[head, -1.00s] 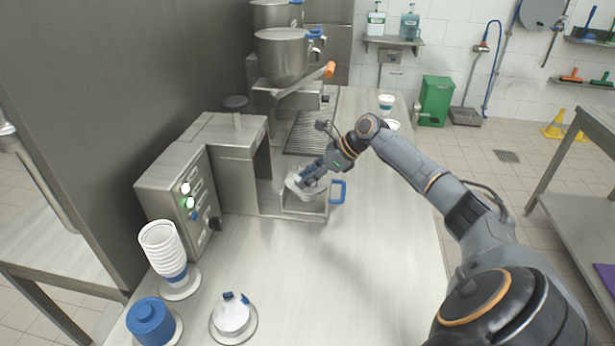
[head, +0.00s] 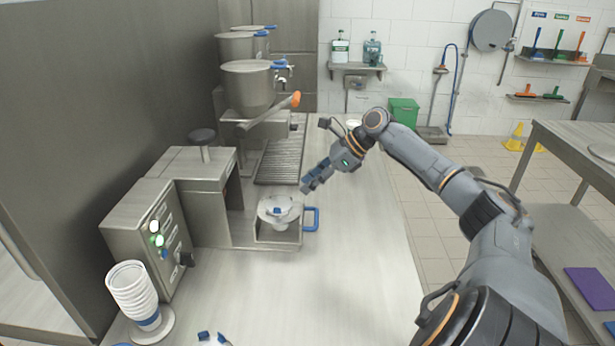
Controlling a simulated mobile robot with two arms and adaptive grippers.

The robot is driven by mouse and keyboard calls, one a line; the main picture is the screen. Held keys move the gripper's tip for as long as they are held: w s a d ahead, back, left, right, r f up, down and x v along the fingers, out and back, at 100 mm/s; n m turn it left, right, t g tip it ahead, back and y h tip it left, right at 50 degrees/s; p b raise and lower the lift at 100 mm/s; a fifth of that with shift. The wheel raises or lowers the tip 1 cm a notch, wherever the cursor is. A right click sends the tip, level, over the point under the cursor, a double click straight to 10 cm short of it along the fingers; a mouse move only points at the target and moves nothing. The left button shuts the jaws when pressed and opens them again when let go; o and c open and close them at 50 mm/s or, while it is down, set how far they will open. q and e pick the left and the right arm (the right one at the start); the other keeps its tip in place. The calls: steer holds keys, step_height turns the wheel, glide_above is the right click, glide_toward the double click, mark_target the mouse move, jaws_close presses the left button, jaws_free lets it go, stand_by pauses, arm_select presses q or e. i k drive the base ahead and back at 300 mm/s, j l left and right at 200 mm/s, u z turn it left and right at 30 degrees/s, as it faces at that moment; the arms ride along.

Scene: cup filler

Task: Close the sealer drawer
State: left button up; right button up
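The steel sealer (head: 205,190) stands at the left of the counter. Its drawer (head: 278,238) is pulled out to the right, with a blue handle (head: 312,219) on its outer side. A cup with a whitish lid (head: 279,212) and a small blue mark on top sits in the drawer. My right gripper (head: 308,186) is above and behind the drawer, apart from the cup and the handle. No object shows in it, but its finger gap is too small to make out. My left gripper is not in view.
A stack of white cups (head: 134,290) stands at the front left. Steel mixing bowls (head: 249,88) of the filler, with an orange-ended lever (head: 291,101), stand behind the sealer. The counter right of the drawer handle is clear.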

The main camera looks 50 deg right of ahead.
mark_target(263, 232)
steer(key=k+l, duration=0.8)
steer(key=l, duration=0.15)
